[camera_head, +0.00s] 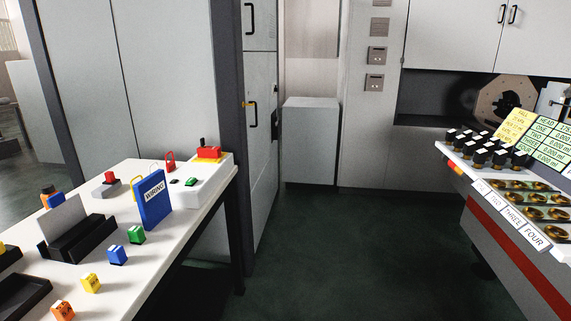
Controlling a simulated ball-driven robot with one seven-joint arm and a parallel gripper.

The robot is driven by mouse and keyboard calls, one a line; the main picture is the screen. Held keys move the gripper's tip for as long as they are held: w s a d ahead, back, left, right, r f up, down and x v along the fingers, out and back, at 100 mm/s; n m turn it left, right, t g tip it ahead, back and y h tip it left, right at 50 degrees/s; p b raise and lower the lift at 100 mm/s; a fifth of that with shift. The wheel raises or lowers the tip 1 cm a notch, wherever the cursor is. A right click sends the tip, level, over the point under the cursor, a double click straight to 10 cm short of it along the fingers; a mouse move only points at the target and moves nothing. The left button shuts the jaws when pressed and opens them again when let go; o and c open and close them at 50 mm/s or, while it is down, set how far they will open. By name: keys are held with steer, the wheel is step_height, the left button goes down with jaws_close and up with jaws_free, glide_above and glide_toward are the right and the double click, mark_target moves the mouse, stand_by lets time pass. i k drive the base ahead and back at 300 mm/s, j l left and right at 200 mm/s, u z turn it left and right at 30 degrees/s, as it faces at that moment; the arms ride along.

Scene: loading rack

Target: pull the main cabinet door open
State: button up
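A tall grey cabinet stands left of the middle in the head view. Its lower door (262,160) is a tall pale panel with a dark vertical handle (253,114). A small yellow piece (246,104) sits beside that handle. Above it is a shorter door (260,32) with its own dark handle (250,18). Both doors look closed. No label shows which one is the main door. My gripper is not in view.
A white table (205,198) on the left carries a blue binder (153,200), coloured blocks and black trays, and reaches close to the cabinet's front. A sloped console (515,235) stands at the right. Dark green floor (345,250) is clear between them. A grey box-shaped unit (310,140) stands behind.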

mark_target(255, 64)
steer(key=i, duration=3.7)
